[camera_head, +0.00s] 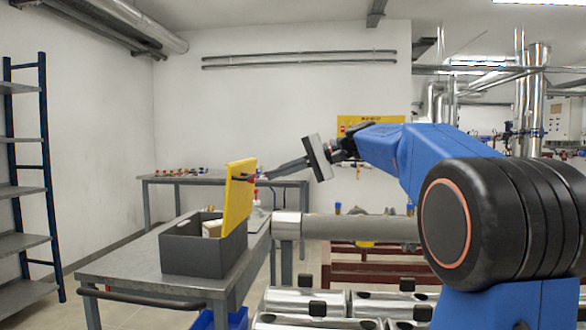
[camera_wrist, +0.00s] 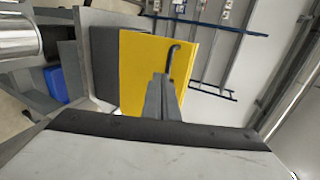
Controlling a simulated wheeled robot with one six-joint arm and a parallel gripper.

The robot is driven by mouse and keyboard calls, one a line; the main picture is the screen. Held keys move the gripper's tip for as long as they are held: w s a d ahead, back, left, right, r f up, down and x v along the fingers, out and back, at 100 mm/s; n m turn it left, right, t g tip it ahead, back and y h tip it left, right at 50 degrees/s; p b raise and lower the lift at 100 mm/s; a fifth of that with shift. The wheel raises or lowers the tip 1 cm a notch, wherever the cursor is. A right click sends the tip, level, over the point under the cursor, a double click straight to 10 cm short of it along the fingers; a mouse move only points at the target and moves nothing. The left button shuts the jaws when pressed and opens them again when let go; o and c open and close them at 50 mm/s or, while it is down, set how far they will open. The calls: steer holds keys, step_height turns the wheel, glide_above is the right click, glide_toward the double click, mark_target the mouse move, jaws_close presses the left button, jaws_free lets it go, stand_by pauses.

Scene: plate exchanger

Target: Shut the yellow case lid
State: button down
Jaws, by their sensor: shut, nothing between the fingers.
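The yellow lid (camera_head: 239,198) stands about upright, open, along the right side of the dark grey case (camera_head: 203,255). A pale block (camera_head: 212,229) shows inside the case. The lid's broad face also fills the middle of the wrist view (camera_wrist: 138,78), with a dark hooked piece (camera_wrist: 173,58) near its edge. My gripper (camera_head: 258,177) is shut and empty. It is to the right of the lid near its upper part, fingers pointing left. In the wrist view the shut fingers (camera_wrist: 160,82) overlap the lid; I cannot tell whether they touch it.
The case stands on a grey metal table (camera_head: 120,269) with a dark rail along its front. A blue bin (camera_head: 236,319) is below. A second table (camera_head: 290,184) with small parts is behind. Shelving (camera_head: 22,190) stands at left. Pipes (camera_head: 345,228) lie right of the case.

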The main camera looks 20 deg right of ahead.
steer(key=shift+w+a+f, duration=0.15)
steer(key=shift+w+a, duration=0.45)
steer(key=shift+a, duration=0.35)
steer(key=shift+w+a+f, duration=0.1)
steer(key=shift+w+a, duration=0.45)
steer(key=shift+a, duration=0.35)
